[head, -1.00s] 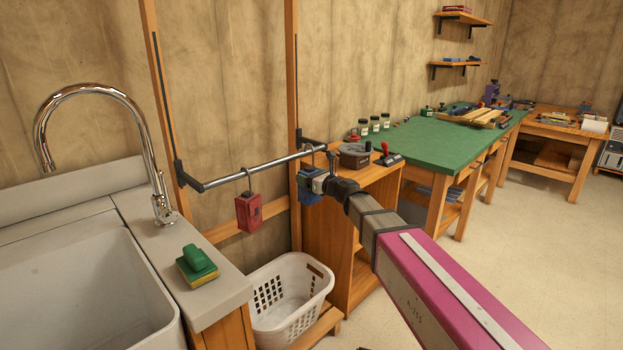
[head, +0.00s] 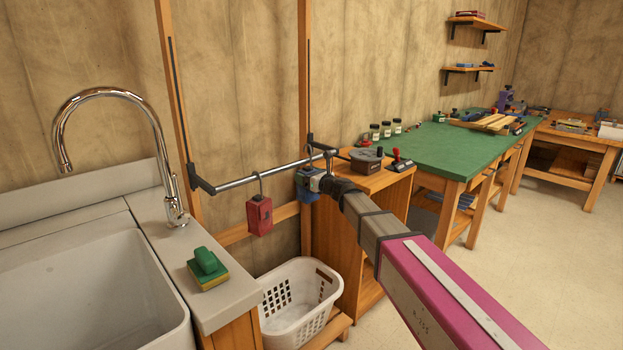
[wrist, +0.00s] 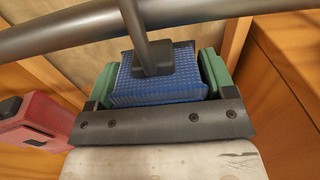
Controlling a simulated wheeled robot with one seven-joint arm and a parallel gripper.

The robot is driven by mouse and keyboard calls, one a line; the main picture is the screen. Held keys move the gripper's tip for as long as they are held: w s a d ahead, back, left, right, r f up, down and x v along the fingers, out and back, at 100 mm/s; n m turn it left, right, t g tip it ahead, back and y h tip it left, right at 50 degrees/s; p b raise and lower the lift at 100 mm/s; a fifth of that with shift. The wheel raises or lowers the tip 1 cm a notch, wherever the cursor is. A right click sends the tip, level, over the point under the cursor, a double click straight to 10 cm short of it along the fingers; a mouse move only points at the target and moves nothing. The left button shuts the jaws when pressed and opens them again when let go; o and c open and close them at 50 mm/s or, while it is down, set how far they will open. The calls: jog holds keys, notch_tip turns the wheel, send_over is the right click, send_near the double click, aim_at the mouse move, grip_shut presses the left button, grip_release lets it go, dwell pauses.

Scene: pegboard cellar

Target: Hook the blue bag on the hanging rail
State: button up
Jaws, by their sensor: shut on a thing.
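The blue bag (head: 306,187) hangs near the right end of the hanging rail (head: 232,183), just below rail height. My gripper (head: 314,185) is shut on it. In the wrist view the blue bag (wrist: 160,82) sits between two green finger pads, and its dark stem rises across the front of the rail (wrist: 70,30). The top of its hook is out of the wrist view. In the head view a hook shows by the rail above my gripper, but I cannot tell whether it rests on the rail.
A red bag (head: 259,215) hangs on the rail to the left of the blue one. A white laundry basket (head: 300,300) stands below. A wooden cabinet (head: 340,235) is close on the right. A sink (head: 95,295) with a tall faucet is at left.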

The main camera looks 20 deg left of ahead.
jog(key=shift+f, duration=1.95)
jog(key=o, duration=1)
